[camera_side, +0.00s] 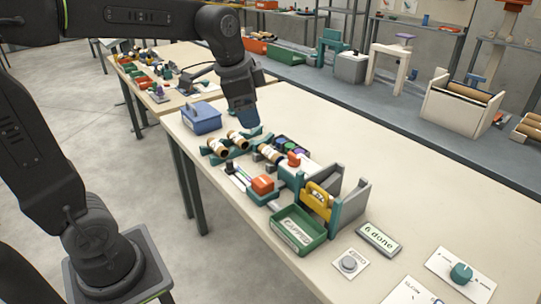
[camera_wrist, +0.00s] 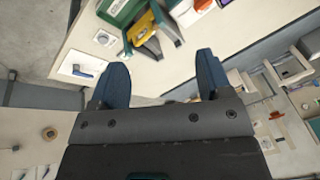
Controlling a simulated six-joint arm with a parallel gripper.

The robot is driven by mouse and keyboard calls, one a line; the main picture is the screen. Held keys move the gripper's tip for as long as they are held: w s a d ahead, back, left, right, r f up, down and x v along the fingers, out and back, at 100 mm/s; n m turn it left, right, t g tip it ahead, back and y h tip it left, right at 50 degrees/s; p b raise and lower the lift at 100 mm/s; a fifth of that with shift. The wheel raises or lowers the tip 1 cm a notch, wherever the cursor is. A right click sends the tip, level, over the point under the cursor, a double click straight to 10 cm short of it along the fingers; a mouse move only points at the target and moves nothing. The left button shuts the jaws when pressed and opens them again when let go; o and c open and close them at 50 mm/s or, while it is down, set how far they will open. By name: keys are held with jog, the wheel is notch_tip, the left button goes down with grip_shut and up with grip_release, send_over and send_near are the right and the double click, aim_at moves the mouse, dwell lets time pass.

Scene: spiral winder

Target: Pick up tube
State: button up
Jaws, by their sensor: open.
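Several brown cardboard tubes with pale bands lie at the work station in the side view. One tube (camera_side: 217,147) and a second tube (camera_side: 238,139) rest on the teal rack (camera_side: 213,158) at the left. Another tube (camera_side: 268,153) lies to their right, beside the winder. My gripper (camera_side: 243,107) is above the rack, close behind the tubes in the picture. The wrist view shows its two blue fingers (camera_wrist: 160,75) wide apart with nothing between them. No tube can be made out between the fingers there.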

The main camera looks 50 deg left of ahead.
jog(key=w+a+f+m+g, duration=0.1)
jog(key=w+a+f+m, duration=0.25)
jog(key=w+a, duration=0.5)
jog(key=m+g, duration=0.3)
jog(key=m, duration=0.5)
send_over(270, 150)
jog(key=shift+h, duration=0.3)
notch_tip(270, 150, down, 21)
jog(key=shift+r, duration=0.15)
jog(key=shift+w+f, duration=0.1)
jog(key=shift+f, duration=3.05)
jog(key=c, duration=1)
